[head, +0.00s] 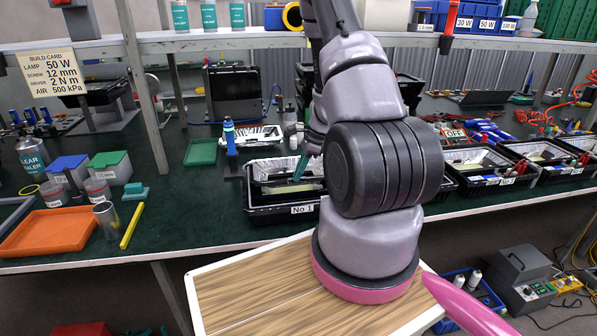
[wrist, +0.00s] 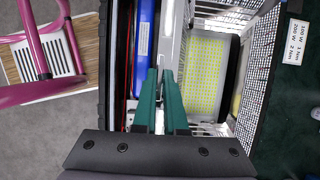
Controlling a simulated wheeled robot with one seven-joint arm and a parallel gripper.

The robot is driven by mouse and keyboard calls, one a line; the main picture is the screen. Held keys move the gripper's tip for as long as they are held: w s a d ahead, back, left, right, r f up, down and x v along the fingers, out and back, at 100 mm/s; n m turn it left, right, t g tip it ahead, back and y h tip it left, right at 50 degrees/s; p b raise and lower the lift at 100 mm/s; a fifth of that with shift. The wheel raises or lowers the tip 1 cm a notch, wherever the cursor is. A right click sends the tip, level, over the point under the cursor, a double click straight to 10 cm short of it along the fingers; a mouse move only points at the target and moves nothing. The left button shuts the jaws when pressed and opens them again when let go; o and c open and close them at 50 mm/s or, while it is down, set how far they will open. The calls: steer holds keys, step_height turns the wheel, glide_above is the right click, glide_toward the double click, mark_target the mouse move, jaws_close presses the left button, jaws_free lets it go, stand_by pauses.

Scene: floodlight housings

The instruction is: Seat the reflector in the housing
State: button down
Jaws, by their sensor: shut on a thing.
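The black housing labelled No 1 (head: 262,214) stands on the green bench top, just left of my arm in the head view. A silver reflector with perforated walls (wrist: 258,75) fills the right half of the wrist view, with a yellow-dotted panel (wrist: 205,75) inside its frame. My gripper (wrist: 160,100) has dark green fingers, closed on the reflector's near wall. In the head view my gripper (head: 300,168) is over the housing, partly hidden by my arm. The reflector appears in or just above the housing; I cannot tell whether it touches the bottom.
A blue part (wrist: 143,40) lies left of the fingers. More black housings (head: 480,182) line the bench to the right. An orange tray (head: 45,233) lies at the left.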

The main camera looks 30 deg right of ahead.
mark_target(299, 184)
steer(key=shift+f, duration=2.3)
steer(key=c, duration=0.9)
jaws_free()
steer(key=v, duration=1)
steer(key=shift+d+r, duration=0.1)
steer(key=shift+r, duration=0.25)
